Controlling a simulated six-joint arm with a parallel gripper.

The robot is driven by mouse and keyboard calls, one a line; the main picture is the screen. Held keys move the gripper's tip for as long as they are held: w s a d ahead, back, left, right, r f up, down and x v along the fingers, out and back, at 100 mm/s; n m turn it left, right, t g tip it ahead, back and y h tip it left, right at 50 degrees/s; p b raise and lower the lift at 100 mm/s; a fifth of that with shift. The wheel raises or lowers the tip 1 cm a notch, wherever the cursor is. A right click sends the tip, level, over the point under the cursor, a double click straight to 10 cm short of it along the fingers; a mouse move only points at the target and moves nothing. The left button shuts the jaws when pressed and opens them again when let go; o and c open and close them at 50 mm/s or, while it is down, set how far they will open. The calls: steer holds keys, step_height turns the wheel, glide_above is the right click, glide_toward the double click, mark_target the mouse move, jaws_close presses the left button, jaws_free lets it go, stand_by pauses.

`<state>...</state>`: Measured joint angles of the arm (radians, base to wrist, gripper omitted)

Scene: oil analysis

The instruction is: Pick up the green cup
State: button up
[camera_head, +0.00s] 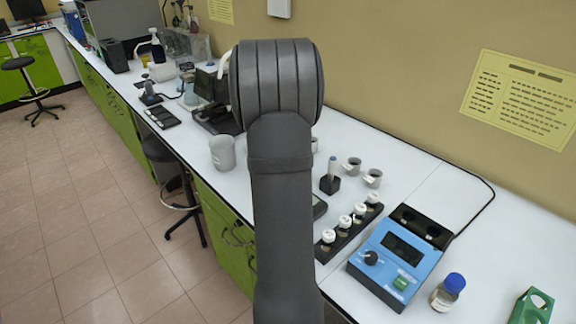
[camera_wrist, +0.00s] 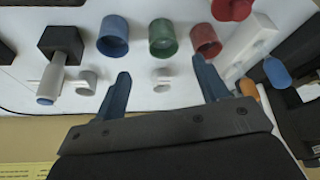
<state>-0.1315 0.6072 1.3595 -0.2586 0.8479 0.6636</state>
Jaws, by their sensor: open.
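The green cup (camera_wrist: 163,40) shows near the top middle of the wrist view, its dark open mouth toward the camera. It stands on the white bench between a blue cup (camera_wrist: 113,36) on its left and a red cup (camera_wrist: 206,40) on its right. My gripper (camera_wrist: 160,72) is open and empty, with one blue finger on each side of the picture's middle. In the wrist view, the green cup lies beyond the gap between the fingertips, apart from both. In the head view my arm hides the gripper and the coloured cups.
Small grey cups (camera_wrist: 87,83) and (camera_wrist: 162,79) lie near the fingers. A black-based tool (camera_wrist: 60,45) stands at left. In the head view, a blue instrument (camera_head: 400,258), a vial rack (camera_head: 350,232) and a capped bottle (camera_head: 447,292) occupy the right bench.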

steer(key=x, duration=0.6)
steer(key=shift+w+a+x, duration=0.1)
steer(key=shift+w+x, duration=0.05)
steer(key=shift+x, duration=1.15)
steer(key=shift+w+a+x, duration=0.1)
steer(key=shift+w+x, duration=0.05)
steer(key=shift+x, duration=1.15)
steer(key=shift+r, duration=0.1)
steer(key=shift+c, duration=0.5)
steer(key=c, duration=1)
